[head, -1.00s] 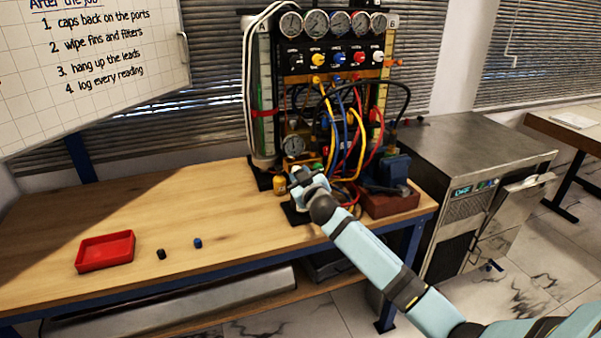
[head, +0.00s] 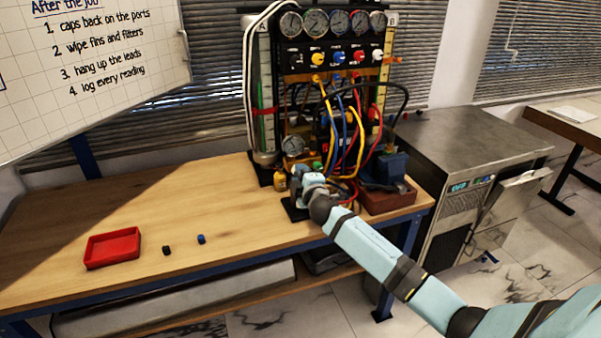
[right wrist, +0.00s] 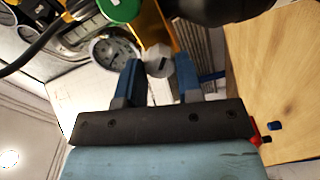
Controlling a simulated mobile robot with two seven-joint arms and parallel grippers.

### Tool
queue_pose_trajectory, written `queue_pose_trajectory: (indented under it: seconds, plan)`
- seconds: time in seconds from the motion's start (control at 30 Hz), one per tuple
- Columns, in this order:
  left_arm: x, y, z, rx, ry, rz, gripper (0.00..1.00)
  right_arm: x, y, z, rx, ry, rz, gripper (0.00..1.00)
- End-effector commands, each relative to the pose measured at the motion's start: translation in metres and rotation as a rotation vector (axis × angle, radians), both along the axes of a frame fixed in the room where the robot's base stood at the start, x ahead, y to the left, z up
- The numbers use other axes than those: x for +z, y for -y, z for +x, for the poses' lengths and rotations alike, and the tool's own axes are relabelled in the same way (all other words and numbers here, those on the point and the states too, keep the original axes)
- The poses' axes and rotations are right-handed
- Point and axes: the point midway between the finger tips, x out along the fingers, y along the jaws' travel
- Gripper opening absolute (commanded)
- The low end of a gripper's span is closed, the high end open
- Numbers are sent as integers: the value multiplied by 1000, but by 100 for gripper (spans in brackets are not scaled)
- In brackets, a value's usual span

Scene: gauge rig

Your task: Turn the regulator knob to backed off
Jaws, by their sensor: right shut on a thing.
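The regulator knob (right wrist: 159,61) is a pale grey faceted piece with a dark slot, between the two blue fingers of my right gripper (right wrist: 158,80) in the right wrist view. The gripper is shut on it. In the head view my right gripper (head: 297,175) is at the low front of the gauge rig (head: 287,62), just below a round gauge (head: 293,146), and it hides the knob there. The same gauge shows beside the fingers in the right wrist view (right wrist: 115,52). My left gripper is not in view.
Yellow, blue and red hoses (head: 352,140) hang close to the right of my gripper. A red tray (head: 112,247) and two small caps (head: 201,239) lie on the bench, whose left part is otherwise clear.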

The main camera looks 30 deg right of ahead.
Motion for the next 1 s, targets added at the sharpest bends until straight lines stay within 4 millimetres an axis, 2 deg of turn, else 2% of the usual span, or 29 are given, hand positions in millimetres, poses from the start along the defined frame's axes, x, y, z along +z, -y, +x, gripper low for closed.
queue_pose_trajectory:
  seconds: [0.2, 0.6, 1.0]
  plan:
    - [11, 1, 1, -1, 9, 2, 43, 2, 0, 0, 0, -38, -205, 9]
    - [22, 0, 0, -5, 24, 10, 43, 1, 0, 0, 1, -95, -523, 9]
    - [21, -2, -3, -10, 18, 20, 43, 0, 0, 0, 1, -120, -671, 9]
